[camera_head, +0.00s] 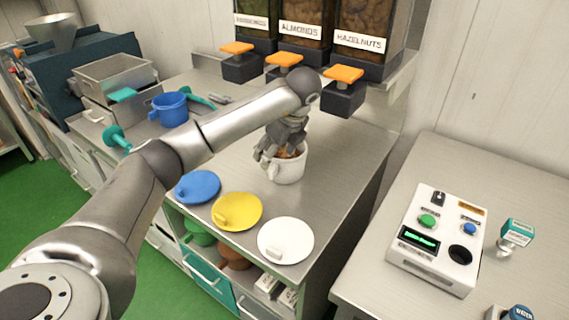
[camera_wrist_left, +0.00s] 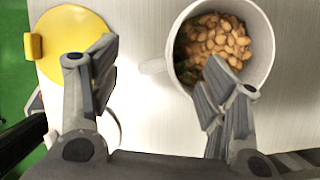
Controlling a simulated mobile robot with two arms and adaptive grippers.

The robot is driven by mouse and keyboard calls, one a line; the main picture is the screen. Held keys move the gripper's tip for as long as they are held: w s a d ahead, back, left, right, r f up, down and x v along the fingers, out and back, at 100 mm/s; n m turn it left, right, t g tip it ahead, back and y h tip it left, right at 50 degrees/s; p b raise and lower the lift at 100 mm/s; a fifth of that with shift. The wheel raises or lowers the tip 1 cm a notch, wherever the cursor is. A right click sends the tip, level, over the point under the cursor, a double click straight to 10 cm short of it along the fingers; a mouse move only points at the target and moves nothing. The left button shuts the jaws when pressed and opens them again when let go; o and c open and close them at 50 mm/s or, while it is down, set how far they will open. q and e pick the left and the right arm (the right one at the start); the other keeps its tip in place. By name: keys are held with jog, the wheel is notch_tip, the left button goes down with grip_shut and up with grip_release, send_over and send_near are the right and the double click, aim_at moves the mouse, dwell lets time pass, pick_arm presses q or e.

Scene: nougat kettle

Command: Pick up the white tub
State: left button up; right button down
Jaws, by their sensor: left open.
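The white tub (camera_head: 289,172) stands upright on the steel counter below the nut dispensers. In the left wrist view the handle lies in the gap between the fingers (camera_wrist_left: 160,65), and the right finger overlaps the tub's near rim. I cannot tell whether a finger touches the tub. My right gripper is not in view.
Blue (camera_head: 198,187), yellow (camera_head: 237,211) and white (camera_head: 286,241) lids lie along the counter's front edge. Dispensers with orange-topped outlets (camera_head: 343,88) hang close behind the tub. A blue pot (camera_head: 170,109) stands to the left. A control box (camera_head: 438,240) sits on the right-hand counter.

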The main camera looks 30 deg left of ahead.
pick_arm(q)
jog(key=p, duration=0.1)
send_over(270, 184)
notch_tip(270, 184, down, 7)
jog(key=shift+r, duration=0.15)
jog(key=c, duration=1.3)
jog(key=shift+r, duration=0.1)
jog(key=shift+c, duration=1)
